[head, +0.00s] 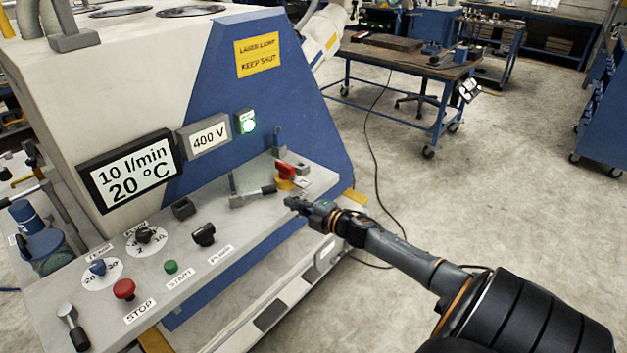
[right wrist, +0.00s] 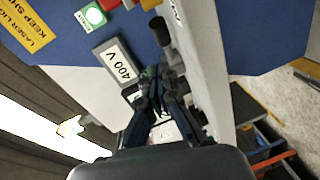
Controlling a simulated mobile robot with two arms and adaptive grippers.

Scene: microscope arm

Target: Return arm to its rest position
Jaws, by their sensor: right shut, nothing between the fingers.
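My right arm comes in from the lower right in the head view. My right gripper (head: 298,204) is shut and empty, in front of the right part of the grey control panel (head: 215,262). It is close to a grey lever with a black handle (head: 252,196) and a red and yellow switch (head: 286,172); I cannot tell whether it touches either. In the right wrist view the shut fingers (right wrist: 158,82) point at the panel near the 400 V display (right wrist: 120,64). A white jointed arm (head: 322,38) stands behind the machine. My left gripper is not in view.
The panel carries a red STOP button (head: 123,289), a green START button (head: 171,267) and several knobs. A green lamp (head: 246,122) is lit. A blue workbench (head: 410,62) stands behind. Open floor (head: 500,200) lies to the right, with a dark cable (head: 372,150).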

